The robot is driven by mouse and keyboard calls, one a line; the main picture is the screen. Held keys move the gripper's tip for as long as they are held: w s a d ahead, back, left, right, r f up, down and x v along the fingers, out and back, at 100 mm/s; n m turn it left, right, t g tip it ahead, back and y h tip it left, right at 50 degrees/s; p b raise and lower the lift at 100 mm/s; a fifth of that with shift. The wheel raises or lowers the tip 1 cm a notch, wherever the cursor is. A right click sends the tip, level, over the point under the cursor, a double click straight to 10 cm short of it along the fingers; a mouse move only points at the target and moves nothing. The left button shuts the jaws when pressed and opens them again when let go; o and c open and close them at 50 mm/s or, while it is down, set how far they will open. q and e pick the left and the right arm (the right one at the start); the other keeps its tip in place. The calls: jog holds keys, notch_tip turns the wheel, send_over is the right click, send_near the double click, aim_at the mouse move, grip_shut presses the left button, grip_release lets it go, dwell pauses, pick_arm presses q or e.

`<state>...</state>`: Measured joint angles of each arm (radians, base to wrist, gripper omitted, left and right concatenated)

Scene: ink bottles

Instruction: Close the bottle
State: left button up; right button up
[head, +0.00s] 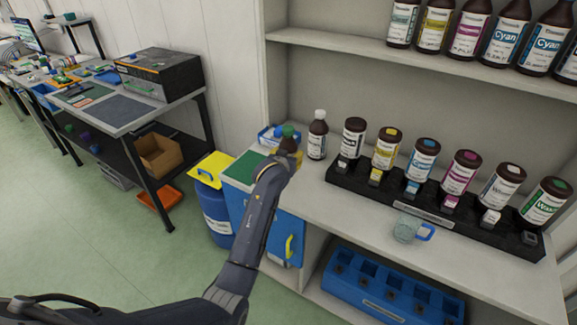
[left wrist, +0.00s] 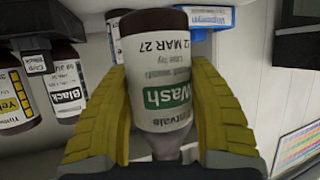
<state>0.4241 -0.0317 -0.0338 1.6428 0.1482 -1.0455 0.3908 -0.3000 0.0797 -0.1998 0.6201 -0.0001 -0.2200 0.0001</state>
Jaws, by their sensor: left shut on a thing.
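My left gripper (head: 288,152) is at the left end of the white worktop. In the left wrist view its yellow fingers (left wrist: 172,120) are shut on the sides of a brown bottle (left wrist: 165,85) with a white and green "Wash" label. The label reads upside down in that view, and a pale narrowing part points to the picture's bottom. In the head view a green top (head: 288,131) shows above the gripper; I cannot tell whether it is a cap seated on the held bottle. The arm hides most of that bottle. My right gripper is not in view.
A white-capped bottle (head: 317,137) stands close right of the gripper. A black rack (head: 400,205) holds several ink bottles. A clear beaker with a blue handle (head: 406,229) stands in front. A blue box (head: 268,138) is behind the gripper. More bottles fill the upper shelf (head: 400,58).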

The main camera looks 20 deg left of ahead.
aim_at(288, 127)
pick_arm(q)
notch_tip(288, 127, up, 14)
jog(key=shift+f, duration=0.2)
dwell(0.4)
jog(key=o, duration=0.8)
jog(key=shift+c, duration=0.2)
jog(key=c, duration=0.9)
jog(key=s+r, duration=0.4)
jog(key=s+d+f, duration=0.1)
jog(key=s+f, duration=0.3)
jog(key=s, duration=0.5)
jog(key=s+d+f+h, duration=0.1)
jog(key=s+f, duration=0.3)
jog(key=s, duration=0.6)
jog(key=shift+f+m, duration=0.2)
jog(key=shift+m, duration=0.2)
